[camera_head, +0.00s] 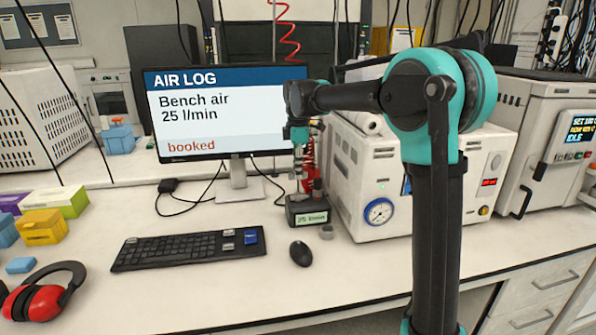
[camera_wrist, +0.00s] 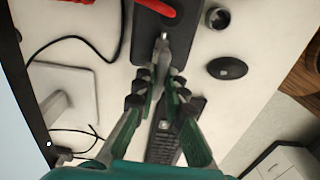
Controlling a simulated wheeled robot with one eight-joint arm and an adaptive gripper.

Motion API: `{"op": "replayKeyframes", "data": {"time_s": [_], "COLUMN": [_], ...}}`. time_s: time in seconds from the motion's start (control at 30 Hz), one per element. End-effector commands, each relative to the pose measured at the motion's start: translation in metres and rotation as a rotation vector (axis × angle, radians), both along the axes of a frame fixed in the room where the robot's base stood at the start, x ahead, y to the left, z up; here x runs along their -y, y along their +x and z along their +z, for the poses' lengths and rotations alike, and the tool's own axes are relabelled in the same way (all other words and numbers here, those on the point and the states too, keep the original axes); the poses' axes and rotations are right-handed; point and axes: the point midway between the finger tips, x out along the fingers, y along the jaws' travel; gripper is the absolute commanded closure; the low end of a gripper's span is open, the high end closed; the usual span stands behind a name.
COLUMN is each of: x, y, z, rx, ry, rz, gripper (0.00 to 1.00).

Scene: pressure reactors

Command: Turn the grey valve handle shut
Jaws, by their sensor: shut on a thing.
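The grey valve handle (camera_wrist: 161,46) shows as a small light piece at the fingertips in the wrist view, over a dark base. My gripper (camera_wrist: 163,75) is shut on it, with the green-and-black fingers on either side. In the head view my gripper (camera_head: 299,150) points down at the small valve stand in front of the white machine. The stand's dark base (camera_head: 307,217) carries a label reading "25 l/min". A red part (camera_head: 309,160) shows beside the gripper. The handle's exact angle is hard to tell, as the fingers cover much of it.
A monitor (camera_head: 228,112) reading "Bench air 25 l/min" and "booked" stands left of the gripper. A keyboard (camera_head: 188,248), a mouse (camera_head: 300,253) and a small grey round piece (camera_head: 326,232) lie in front. The white machine (camera_head: 370,170) with a gauge stands close on the right.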

Motion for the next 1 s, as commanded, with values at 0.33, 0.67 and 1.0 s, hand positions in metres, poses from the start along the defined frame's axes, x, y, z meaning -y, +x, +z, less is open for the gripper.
{"op": "replayKeyframes", "data": {"time_s": [0.33, 0.67, 1.0], "x": [0.0, 0.0, 0.0], "y": [0.0002, 0.0003, 0.0003], "z": [0.0002, 0.0003, 0.0003], "rx": [0.0, 0.001, 0.001], "ry": [0.0, 0.0, 0.0], "rz": [-0.207, -0.519, -0.842], "gripper": [1.0, 1.0, 1.0]}}
